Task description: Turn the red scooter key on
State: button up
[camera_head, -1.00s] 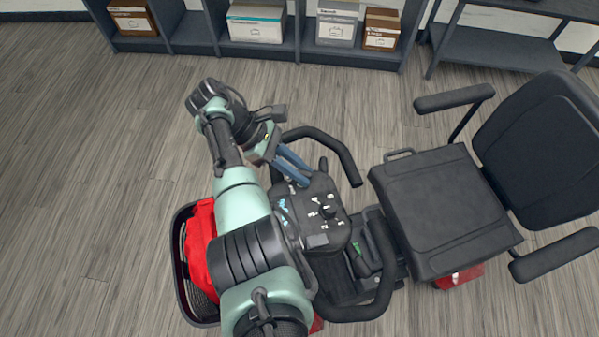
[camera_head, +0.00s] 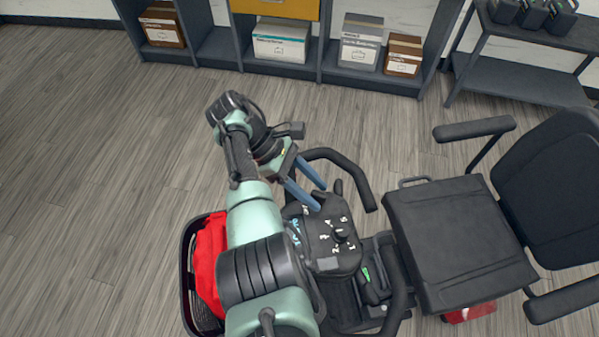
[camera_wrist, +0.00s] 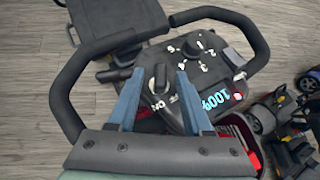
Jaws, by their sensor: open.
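The scooter's black console (camera_head: 325,262) shows in the head view, with a numbered dial (camera_head: 341,236). In the wrist view the dial (camera_wrist: 192,46) is beyond the fingers, and a display (camera_wrist: 216,98) reads 100% in cyan. A dark upright key (camera_wrist: 158,78) stands on the console beside partly hidden white lettering. My gripper (camera_wrist: 160,72) is open, its blue fingers on either side of the key in the picture; I cannot tell whether they touch it. In the head view my gripper (camera_head: 321,197) is over the console's far left edge, and the key cannot be made out.
Black handlebars (camera_head: 345,165) curve around the console. The scooter's seat (camera_head: 455,230) is to the right, with a red body part (camera_head: 470,312) below. A basket with red cloth (camera_head: 210,265) lies under my arm. Shelves with boxes (camera_head: 281,40) line the back. Floor on the left is clear.

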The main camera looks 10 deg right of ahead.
jog(key=b+v, duration=0.7)
jog(key=v, duration=0.5)
jog(key=shift+a, duration=0.15)
dwell(0.3)
